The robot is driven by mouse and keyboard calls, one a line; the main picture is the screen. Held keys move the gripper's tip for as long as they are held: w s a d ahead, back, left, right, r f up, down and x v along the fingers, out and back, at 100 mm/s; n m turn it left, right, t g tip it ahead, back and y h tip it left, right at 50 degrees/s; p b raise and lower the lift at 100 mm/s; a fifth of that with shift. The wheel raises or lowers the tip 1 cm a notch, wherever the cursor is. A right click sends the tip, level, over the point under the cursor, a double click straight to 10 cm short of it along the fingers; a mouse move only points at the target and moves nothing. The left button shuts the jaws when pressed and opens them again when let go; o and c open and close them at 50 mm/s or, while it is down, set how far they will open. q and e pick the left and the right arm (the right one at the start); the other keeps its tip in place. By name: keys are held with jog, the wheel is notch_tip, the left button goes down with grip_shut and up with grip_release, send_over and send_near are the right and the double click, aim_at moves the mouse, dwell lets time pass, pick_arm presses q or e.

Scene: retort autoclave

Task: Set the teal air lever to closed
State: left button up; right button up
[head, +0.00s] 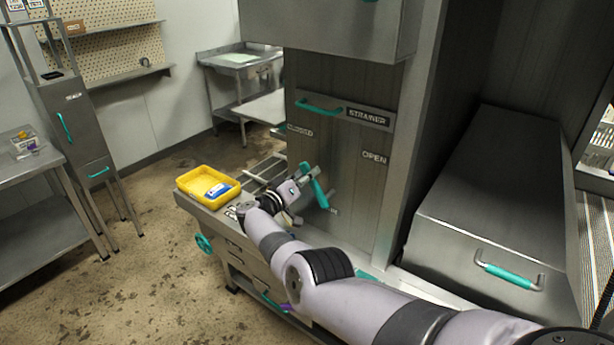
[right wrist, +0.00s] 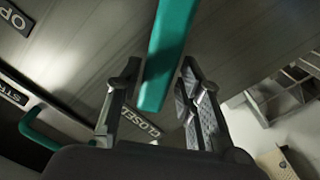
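The teal air lever (head: 319,192) is on the grey metal front panel in the head view. It slants, its upper end leaning left, below the CLOSED label (head: 300,130); the OPEN label (head: 374,157) is to the right. My right gripper (head: 306,172) is at the lever's upper end. In the right wrist view, the lever (right wrist: 165,55) runs down between the two open fingers of my right gripper (right wrist: 160,75). Small gaps seem to show on both sides; I cannot tell whether a finger touches. The CLOSED label (right wrist: 139,122) shows behind the fingers. My left gripper is not in view.
A teal handle (head: 320,107) beside the STRAINER label (head: 367,117) is above the lever. A yellow bin (head: 181,186) with a blue and white item stands on the bench to the left. A metal box with a teal handle (head: 508,275) is at the right.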

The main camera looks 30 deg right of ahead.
jog(key=shift+o, duration=0.6)
jog(key=shift+d, duration=0.1)
jog(key=shift+s, duration=0.1)
jog(key=v, duration=0.7)
jog(key=shift+a, duration=0.3)
